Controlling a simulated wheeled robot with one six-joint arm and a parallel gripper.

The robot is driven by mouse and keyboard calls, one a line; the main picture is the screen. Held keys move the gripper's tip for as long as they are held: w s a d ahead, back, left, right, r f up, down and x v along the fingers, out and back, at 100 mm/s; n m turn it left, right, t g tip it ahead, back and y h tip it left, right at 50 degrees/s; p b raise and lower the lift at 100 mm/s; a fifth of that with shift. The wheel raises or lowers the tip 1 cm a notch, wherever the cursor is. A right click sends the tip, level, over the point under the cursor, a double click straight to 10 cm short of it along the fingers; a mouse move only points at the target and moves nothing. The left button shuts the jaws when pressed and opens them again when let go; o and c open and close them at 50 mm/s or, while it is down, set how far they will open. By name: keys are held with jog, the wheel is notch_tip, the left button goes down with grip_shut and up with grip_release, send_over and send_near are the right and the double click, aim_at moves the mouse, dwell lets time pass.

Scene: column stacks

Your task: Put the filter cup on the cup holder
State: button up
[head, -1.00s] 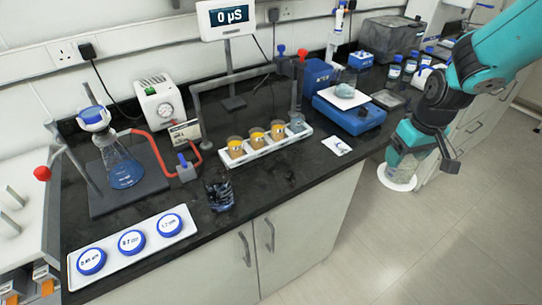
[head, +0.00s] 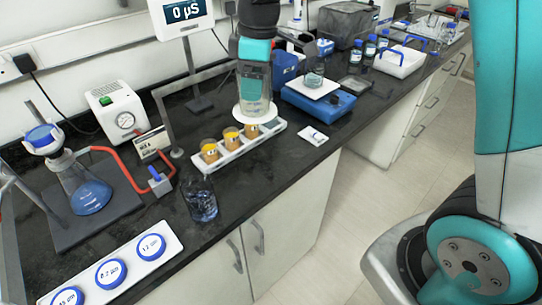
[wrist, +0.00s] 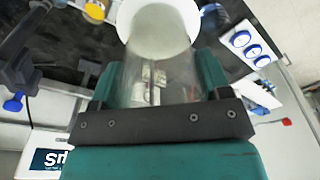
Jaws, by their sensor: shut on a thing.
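My gripper (head: 253,78) is shut on a clear filter cup (head: 251,93) with a broad white disc at its lower end. The cup looks upright, over the right end of a white rack (head: 232,153) that carries amber cups (head: 210,151). I cannot tell whether the disc touches anything. In the wrist view the gripper (wrist: 160,95) has the clear cup (wrist: 155,70) between its jaws, the white disc beyond it. No part is clearly marked as the cup holder; the flask's blue-and-white top (head: 43,140) stands free at left.
A dark glass (head: 201,200) stands front left of the rack. A grey frame (head: 165,120) and a meter display (head: 182,15) rise behind. A tray of blue-rimmed discs (head: 170,236) lies front left. A blue balance (head: 318,102) stands to the right.

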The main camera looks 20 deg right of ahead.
notch_tip(320, 180, down, 19)
jog(key=p, duration=0.3)
jog(key=shift+f, duration=0.1)
jog(key=o, duration=1.2)
jog(key=shift+c, duration=0.2)
